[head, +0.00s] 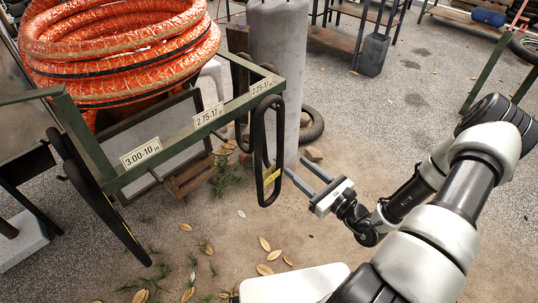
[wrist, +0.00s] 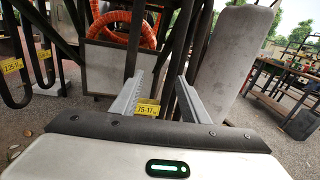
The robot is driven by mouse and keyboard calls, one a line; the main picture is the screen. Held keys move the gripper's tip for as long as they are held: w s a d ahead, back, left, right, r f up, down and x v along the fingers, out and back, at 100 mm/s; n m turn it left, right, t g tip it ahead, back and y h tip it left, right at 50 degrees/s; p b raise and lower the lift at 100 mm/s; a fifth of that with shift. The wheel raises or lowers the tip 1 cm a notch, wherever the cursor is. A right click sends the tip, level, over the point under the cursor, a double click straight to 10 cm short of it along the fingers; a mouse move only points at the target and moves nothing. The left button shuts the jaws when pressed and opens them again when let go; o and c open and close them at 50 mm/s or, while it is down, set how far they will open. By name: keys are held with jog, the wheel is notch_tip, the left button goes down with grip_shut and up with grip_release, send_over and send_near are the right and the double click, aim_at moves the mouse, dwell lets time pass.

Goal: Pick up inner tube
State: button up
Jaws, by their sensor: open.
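Black inner tubes hang as long loops from a green rack rail with white size cards. The nearest hanging inner tube (head: 259,150) is at the rail's right end and has a yellow label. In the wrist view its yellow label (wrist: 148,108) shows between my fingers. My gripper (head: 296,167) is open and empty, with its fingers pointing at this tube from the right, close to its lower part. The wrist view shows both grey fingers (wrist: 160,78) spread apart. I cannot tell whether the tube is between the fingertips. Another inner tube (head: 108,215) hangs at the left end.
The green rail (head: 195,130) runs above the tubes. A grey concrete post (head: 278,70) stands close behind the gripper. A coiled orange hose (head: 120,45) is at upper left. A tyre (head: 311,124) lies by the post. The gravel ground at right is mostly open.

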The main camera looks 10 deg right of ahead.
aim_at(280, 148)
jog(key=shift+m+t+h, duration=0.4)
jog(key=shift+m+h, duration=0.3)
jog(key=shift+m, duration=0.2)
jog(key=x, duration=0.3)
jog(key=f+x, duration=0.1)
jog(key=x, duration=0.3)
jog(key=d+x, duration=0.1)
jog(key=x, duration=0.3)
jog(key=shift+w+d+f+b, duration=0.1)
jog(key=shift+w+f+b, duration=0.1)
jog(key=shift+b, duration=0.2)
jog(key=x, duration=0.6)
jog(key=shift+d+b, duration=0.15)
jog(key=shift+b, duration=0.3)
jog(key=shift+w, duration=0.15)
grip_shut()
